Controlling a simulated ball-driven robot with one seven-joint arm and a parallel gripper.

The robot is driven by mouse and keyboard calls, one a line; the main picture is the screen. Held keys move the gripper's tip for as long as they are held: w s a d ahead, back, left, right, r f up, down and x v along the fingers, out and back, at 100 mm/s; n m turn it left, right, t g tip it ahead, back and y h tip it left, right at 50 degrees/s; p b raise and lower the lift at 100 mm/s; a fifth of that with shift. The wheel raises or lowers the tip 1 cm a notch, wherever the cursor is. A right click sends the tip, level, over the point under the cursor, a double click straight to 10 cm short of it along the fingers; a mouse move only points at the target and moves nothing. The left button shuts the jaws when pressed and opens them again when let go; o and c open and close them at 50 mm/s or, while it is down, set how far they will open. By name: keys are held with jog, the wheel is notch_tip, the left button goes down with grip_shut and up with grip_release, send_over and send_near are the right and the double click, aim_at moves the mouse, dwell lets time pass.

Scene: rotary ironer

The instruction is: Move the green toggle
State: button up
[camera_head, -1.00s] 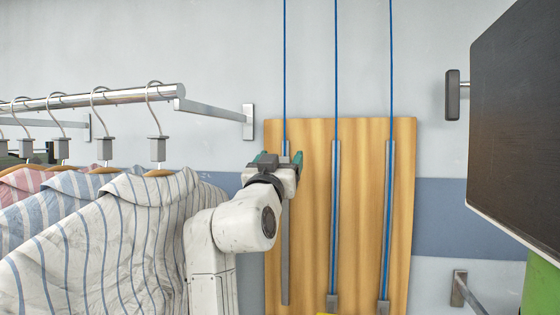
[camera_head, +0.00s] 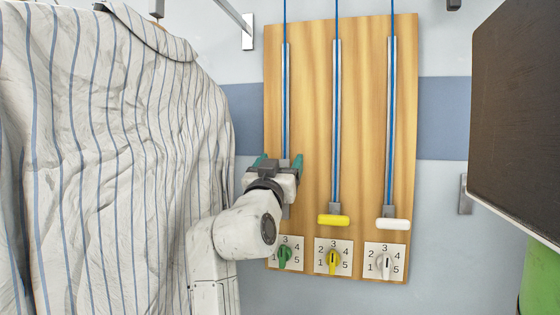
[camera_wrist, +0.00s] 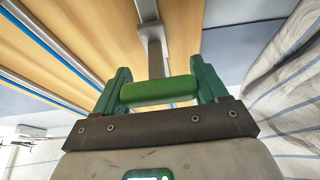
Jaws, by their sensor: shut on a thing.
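The green toggle (camera_wrist: 158,90) is a rounded green bar. In the wrist view it lies crosswise between the two teal fingers of my gripper (camera_wrist: 160,88), which is shut on it. A grey stem (camera_wrist: 154,45) runs from the bar toward the wooden board. In the head view my gripper (camera_head: 278,164) is at the lower part of the left grey rail (camera_head: 286,90) and hides the toggle. A blue cord runs down that rail to the gripper.
A yellow toggle (camera_head: 333,220) and a white toggle (camera_head: 393,224) sit low on the other rails. Green (camera_head: 284,257), yellow (camera_head: 333,262) and white (camera_head: 386,266) dials are below. A striped shirt (camera_head: 110,160) hangs close left of my arm. A dark panel (camera_head: 525,110) stands right.

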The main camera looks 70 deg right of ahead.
notch_tip(320, 180, down, 10)
jog(key=b, duration=0.6)
jog(key=shift+b, duration=0.4)
jog(key=shift+d, duration=0.1)
jog(key=o, duration=1.4)
jog(key=shift+a, duration=0.2)
jog(key=b+v, duration=0.1)
jog(key=v, duration=0.9)
jog(key=shift+a+f, duration=0.15)
jog(key=shift+a, duration=0.15)
